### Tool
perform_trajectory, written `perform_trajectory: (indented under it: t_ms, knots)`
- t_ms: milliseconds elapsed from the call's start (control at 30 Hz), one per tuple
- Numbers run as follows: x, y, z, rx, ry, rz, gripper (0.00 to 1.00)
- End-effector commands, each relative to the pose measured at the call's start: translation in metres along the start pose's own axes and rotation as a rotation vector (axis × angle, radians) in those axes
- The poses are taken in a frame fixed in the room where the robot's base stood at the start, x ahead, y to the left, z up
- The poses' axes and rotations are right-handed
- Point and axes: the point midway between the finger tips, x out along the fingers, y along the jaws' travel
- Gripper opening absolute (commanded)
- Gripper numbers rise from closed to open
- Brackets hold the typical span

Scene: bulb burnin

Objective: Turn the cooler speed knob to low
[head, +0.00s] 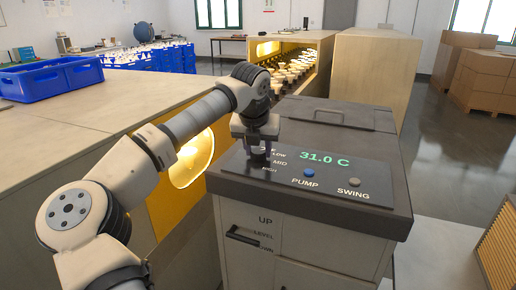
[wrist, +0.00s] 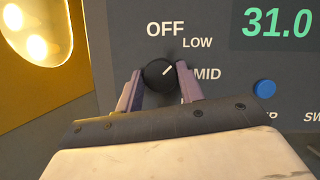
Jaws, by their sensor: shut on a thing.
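The cooler (head: 300,150) stands in front of me with a dark control panel on its top. Its black speed knob (wrist: 158,75) sits below the OFF label and left of the LOW and MID labels in the wrist view. The knob's white pointer mark is tilted up and to the right, roughly toward LOW. My gripper (wrist: 159,83) has one finger on each side of the knob and is shut on it. In the head view my gripper (head: 259,152) reaches down onto the panel's left end and mostly hides the knob and the OFF label.
The display (head: 325,157) reads 31.0 C. A blue PUMP button (head: 308,173) and a grey SWING button (head: 355,181) lie right of the knob. A handle with UP and LEVEL labels (head: 243,236) is on the cooler's front. A lit yellow opening (head: 192,160) stands at left.

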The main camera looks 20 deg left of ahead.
Motion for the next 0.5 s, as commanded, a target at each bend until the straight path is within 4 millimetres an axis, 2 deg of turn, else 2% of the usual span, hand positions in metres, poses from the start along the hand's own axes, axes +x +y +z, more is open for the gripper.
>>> perform_trajectory:
  t_ms: [67, 100, 267, 500]
  knots:
    - [-0.0009, -0.0003, 0.0007, -0.001, -0.003, -0.001, 0.15]
    - [-0.0009, -0.0003, 0.0007, -0.001, -0.003, -0.001, 0.39]
    - [-0.0006, -0.0002, 0.0006, -0.001, -0.002, 0.0, 0.59]
    - [-0.0003, -0.0001, 0.0003, -0.001, -0.001, 0.0, 0.59]
